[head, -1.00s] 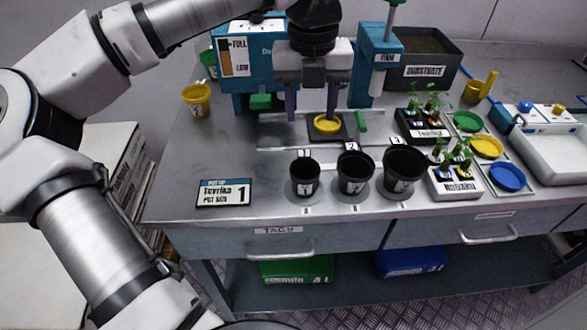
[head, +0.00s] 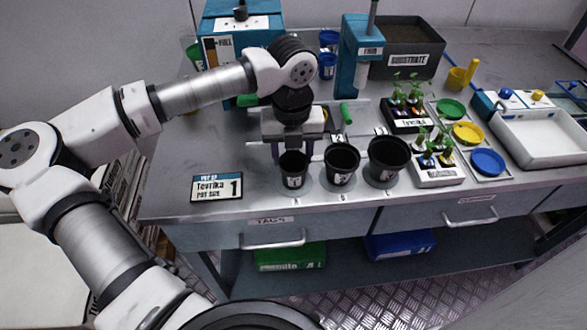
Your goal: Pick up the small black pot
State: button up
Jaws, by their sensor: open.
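Three black pots stand in a row near the front edge of the bench. The small black pot (head: 293,170) is the leftmost, upright, with a white label on its front. The middle black pot (head: 341,164) and the larger black pot (head: 388,161) stand to its right. My gripper (head: 293,152) is open and points down just over the small pot, with one finger at each side of its rim. From this view I cannot tell whether the fingers touch the pot.
A sign reading "Tevrika, pot size 1" (head: 216,187) stands left of the pots. A blue press (head: 355,62) and a substrate bin (head: 407,50) are behind. Seedling trays (head: 438,174) and coloured lids (head: 488,162) are to the right. The bench's left side is fairly clear.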

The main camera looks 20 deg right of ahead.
jog(key=shift+f, duration=0.3)
jog(key=c, duration=1)
jog(key=shift+r, duration=0.1)
jog(key=shift+c, duration=0.2)
